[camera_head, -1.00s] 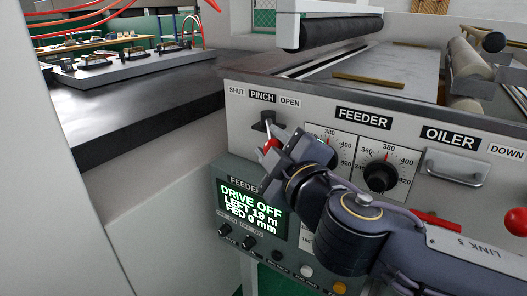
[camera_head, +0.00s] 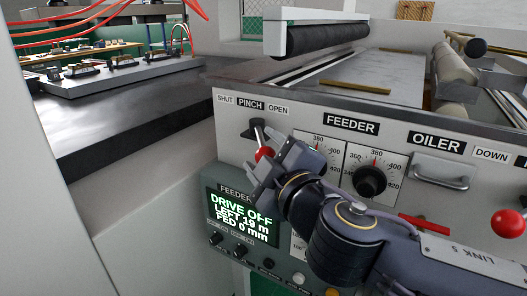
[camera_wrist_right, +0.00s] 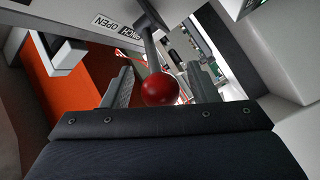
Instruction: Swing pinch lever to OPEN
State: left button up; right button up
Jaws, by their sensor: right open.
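The pinch lever is a metal rod with a red ball knob (camera_head: 264,154), on the feeder's front panel under the SHUT, PINCH and OPEN labels (camera_head: 250,104). The rod hangs down from its pivot, with the knob at the lower end. My right gripper (camera_head: 262,174) is open at the knob. In the right wrist view the red knob (camera_wrist_right: 159,89) sits between my right gripper's two spread fingers (camera_wrist_right: 160,85), with a visible gap to the right finger. Contact with the left finger is hard to tell. My left gripper is out of view.
Right of the lever are two dials, the nearer one with a black knob (camera_head: 369,181), and an OILER handle (camera_head: 440,173). Below is a display (camera_head: 240,217) reading DRIVE OFF. A red ball (camera_head: 508,223) is at far right. A dark bench (camera_head: 120,115) stands left.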

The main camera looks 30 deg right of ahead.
jog(key=s+p, duration=0.1)
jog(key=s, duration=0.6)
jog(key=shift+a, duration=0.25)
jog(key=shift+s, duration=0.1)
